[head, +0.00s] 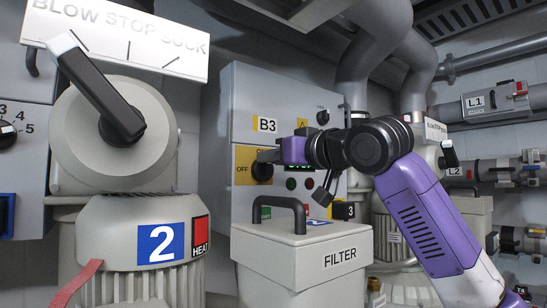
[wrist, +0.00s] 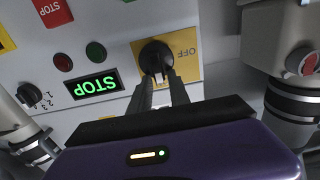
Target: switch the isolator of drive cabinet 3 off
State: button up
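Drive cabinet B3 (head: 285,110) is grey, in the middle of the head view. Its isolator is a black rotary knob (head: 262,172) on a yellow plate (head: 243,178) with OFF printed at the left. In the wrist view, turned upside down, the knob (wrist: 156,55) sits on the yellow plate (wrist: 186,60), with OFF at the right. The knob's grip points down there, away from OFF. My gripper (wrist: 160,76) has its two dark fingertips on either side of the grip. Whether they press on it is unclear. In the head view my gripper (head: 268,157) is at the knob's upper right.
A green STOP display (wrist: 96,86), red button (wrist: 63,62) and green button (wrist: 95,50) are beside the isolator. A FILTER box (head: 300,255) with a raised handle stands below, in front of the cabinet. Blower 2 (head: 130,240) and its lever (head: 100,90) stand left.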

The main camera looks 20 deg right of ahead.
aim_at(255, 170)
grip_shut()
jog(key=shift+a+n, duration=0.1)
jog(key=shift+n, duration=0.3)
jog(key=n, duration=0.4)
jog(key=a+f+n, duration=0.1)
jog(key=n, duration=0.3)
jog(key=a+n, duration=0.1)
jog(key=n, duration=0.3)
jog(key=shift+s+f+p, duration=0.2)
jog(key=shift+s+p, duration=0.15)
jog(key=shift+s, duration=0.05)
jog(key=n, duration=0.2)
jog(key=f+n, duration=0.1)
jog(key=n, duration=0.2)
jog(key=shift+a+f, duration=0.1)
jog(key=shift+a, duration=0.05)
jog(key=shift+o, duration=2.1)
grip_release()
jog(key=shift+s, duration=0.1)
